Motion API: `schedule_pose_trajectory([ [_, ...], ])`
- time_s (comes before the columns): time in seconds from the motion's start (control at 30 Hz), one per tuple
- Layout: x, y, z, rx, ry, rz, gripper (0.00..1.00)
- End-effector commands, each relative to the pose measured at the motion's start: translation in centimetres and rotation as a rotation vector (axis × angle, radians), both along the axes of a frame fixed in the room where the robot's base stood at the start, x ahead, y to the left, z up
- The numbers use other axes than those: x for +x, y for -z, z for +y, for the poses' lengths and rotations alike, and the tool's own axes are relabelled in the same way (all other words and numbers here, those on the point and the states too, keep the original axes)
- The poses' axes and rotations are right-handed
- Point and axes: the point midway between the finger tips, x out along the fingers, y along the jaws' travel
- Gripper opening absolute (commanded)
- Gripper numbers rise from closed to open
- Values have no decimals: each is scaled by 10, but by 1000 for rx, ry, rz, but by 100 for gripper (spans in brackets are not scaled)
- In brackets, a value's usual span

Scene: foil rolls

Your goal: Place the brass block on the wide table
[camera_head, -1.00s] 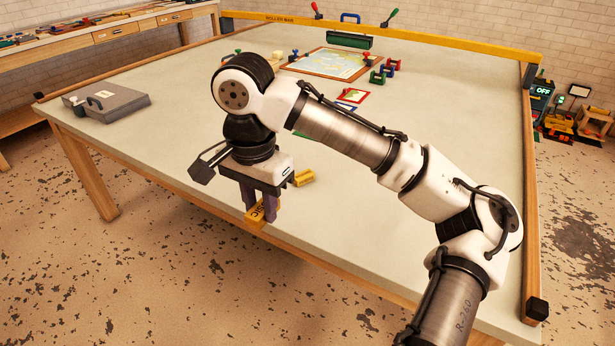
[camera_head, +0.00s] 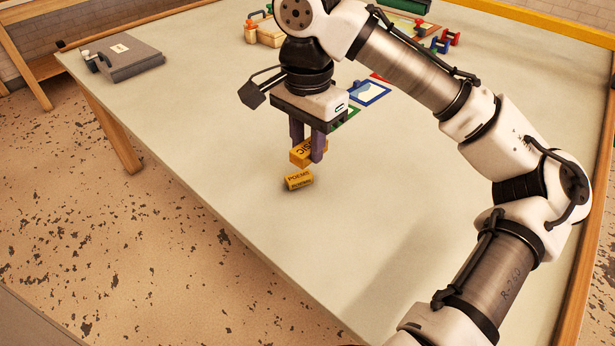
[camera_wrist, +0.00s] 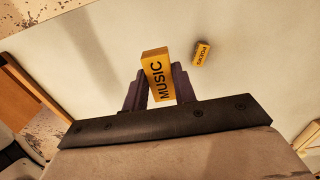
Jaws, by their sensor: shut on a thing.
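A yellow brass-coloured block marked MUSIC (camera_head: 302,155) is between the fingers of my gripper (camera_head: 308,147), which is shut on it. The MUSIC block also shows in the wrist view (camera_wrist: 157,75), tilted between the dark fingers. It is over the wide table (camera_head: 220,130), whose pale top fills most of the head view. It looks larger than the block on the table in the wrist view, so it seems raised; the exact gap is unclear. A second yellow block marked POEMS (camera_head: 298,179) lies on the table just below it in the head view, apart in the wrist view (camera_wrist: 202,53).
A grey case (camera_head: 130,60) lies at the table's far left corner. Framed pictures (camera_head: 370,93) and small coloured items (camera_head: 445,42) lie behind my gripper. The table's front part is clear. The near left edge drops to a speckled floor (camera_head: 110,230).

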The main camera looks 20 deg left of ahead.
Motion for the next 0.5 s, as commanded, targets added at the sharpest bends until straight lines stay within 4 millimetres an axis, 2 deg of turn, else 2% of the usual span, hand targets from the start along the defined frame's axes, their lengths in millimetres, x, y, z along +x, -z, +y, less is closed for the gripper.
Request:
schedule_pose_trajectory([
  [0.17,0,18,-1,-2,1,2,0],
  [0.5,0,107,-1,-1,1,3,0],
])
